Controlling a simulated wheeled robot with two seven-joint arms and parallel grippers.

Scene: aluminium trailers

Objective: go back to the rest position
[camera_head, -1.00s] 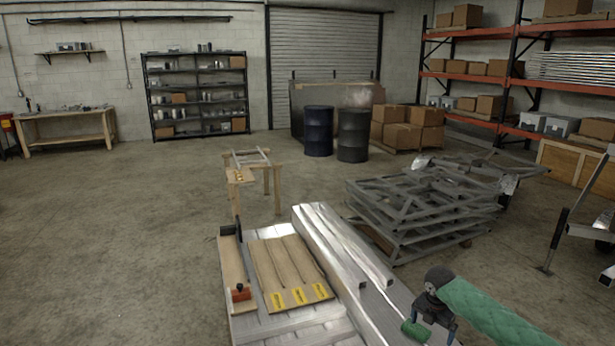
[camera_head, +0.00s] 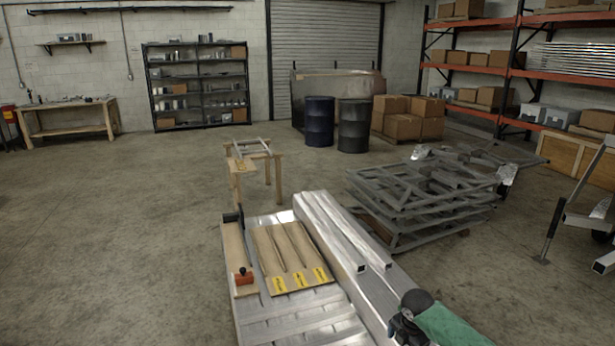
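My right arm, in a green sleeve, comes in at the bottom right of the head view. Its dark wrist (camera_head: 408,318) shows over the right edge of the aluminium trailer bed (camera_head: 300,318); the fingers are out of the picture or hidden, so their opening cannot be told. My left arm and gripper are not in view. On the trailer bed lie a brown panel with yellow labels (camera_head: 290,256) and a narrow wooden board (camera_head: 236,250) with an orange-handled tool (camera_head: 243,277) on it.
A long aluminium beam (camera_head: 345,250) runs along the trailer's right side. Stacked grey frames (camera_head: 425,195) stand to the right. A small wooden stand (camera_head: 255,165) is behind the trailer. Two dark drums (camera_head: 320,120) stand farther back. The floor at left is clear.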

